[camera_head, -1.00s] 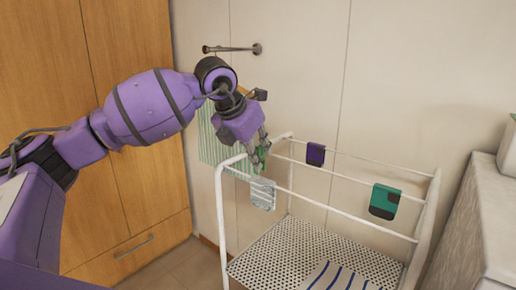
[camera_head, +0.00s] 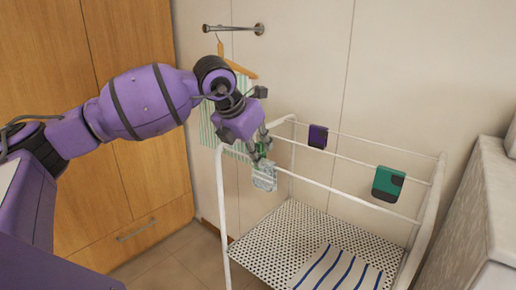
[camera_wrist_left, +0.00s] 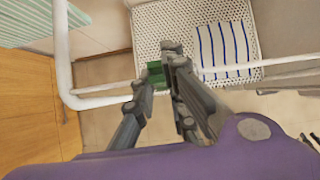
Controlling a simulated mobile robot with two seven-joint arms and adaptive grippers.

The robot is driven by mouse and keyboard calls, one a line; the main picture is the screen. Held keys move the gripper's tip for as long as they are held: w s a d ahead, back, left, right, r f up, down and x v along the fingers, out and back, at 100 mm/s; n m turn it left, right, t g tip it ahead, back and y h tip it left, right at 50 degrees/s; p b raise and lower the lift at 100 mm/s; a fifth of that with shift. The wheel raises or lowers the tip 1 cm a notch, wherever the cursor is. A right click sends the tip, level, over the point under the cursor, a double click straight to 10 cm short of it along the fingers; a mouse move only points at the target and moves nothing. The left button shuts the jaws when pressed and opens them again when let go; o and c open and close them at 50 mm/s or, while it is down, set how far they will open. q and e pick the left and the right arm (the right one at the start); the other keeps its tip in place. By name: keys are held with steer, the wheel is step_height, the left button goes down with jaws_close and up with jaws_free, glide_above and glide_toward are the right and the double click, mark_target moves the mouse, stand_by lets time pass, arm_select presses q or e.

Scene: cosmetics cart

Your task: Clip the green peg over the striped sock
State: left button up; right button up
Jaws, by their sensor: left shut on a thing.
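A pale grey-and-white striped sock (camera_head: 265,182) hangs folded over the front rail of the white rack, near its left end. My left gripper (camera_head: 262,150) points down just above the sock and is shut on the green peg. The green peg (camera_wrist_left: 156,73) shows between the fingertips in the left wrist view (camera_wrist_left: 163,66). In the head view the peg is small and partly covered by the fingers, at the sock's top edge. I cannot tell whether it touches the sock. My right gripper is not in view.
The white rack (camera_head: 222,200) also carries a purple sock (camera_head: 317,136) and a green sock (camera_head: 388,184). A blue-striped cloth (camera_head: 338,270) lies on its perforated shelf (camera_head: 270,245). A hanger (camera_head: 240,68) with green-striped cloth is behind my wrist. A grey unit (camera_head: 490,200) stands at right.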

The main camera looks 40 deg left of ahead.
arm_select(q)
steer(key=shift+s+f, duration=0.1)
steer(key=shift+f, duration=0.2)
steer(key=o, duration=0.9)
steer(key=shift+c, duration=0.2)
